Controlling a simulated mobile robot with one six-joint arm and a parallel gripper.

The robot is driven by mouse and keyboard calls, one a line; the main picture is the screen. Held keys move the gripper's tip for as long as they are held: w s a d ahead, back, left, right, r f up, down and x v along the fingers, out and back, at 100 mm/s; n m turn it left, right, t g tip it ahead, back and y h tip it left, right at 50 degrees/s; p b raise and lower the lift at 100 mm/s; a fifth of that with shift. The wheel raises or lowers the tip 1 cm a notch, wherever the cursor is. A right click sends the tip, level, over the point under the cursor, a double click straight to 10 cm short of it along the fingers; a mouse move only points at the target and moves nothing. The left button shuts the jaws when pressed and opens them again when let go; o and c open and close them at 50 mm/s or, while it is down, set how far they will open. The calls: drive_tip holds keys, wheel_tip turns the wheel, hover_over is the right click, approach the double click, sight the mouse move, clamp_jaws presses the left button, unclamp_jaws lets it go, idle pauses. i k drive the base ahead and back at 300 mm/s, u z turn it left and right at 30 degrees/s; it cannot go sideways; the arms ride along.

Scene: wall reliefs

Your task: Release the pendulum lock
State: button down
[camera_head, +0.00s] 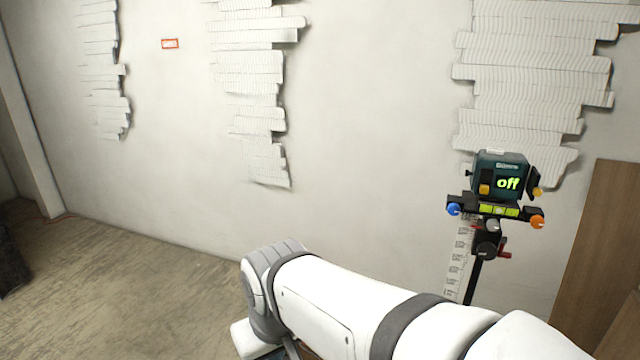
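A dark teal laser level (501,173) sits on top of a stand at the right, in front of the wall. Its face shows the green word "off". An orange-yellow part (485,189) is on its front left, and another orange-yellow piece (537,191) is on its right side. I cannot tell which part is the pendulum lock. Below it is a black mount (483,208) with a green bubble vial, a blue knob (453,209) and an orange knob (537,222). My white arm reaches across the bottom, left of the stand; my gripper is not visible.
The stand's dark pole (472,285) has a red lever (504,254) and a white measuring scale (459,262) beside it. Brown boards (598,250) lean at the far right. White layered reliefs (535,75) hang on the wall. The floor (110,285) at left is mostly clear.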

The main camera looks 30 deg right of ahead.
sight(484, 189)
drive_tip(key=u, duration=0.75)
drive_tip(key=k, duration=1.3)
drive_tip(key=z, duration=1.1)
drive_tip(key=i, duration=1.5)
drive_tip(key=z, duration=0.05)
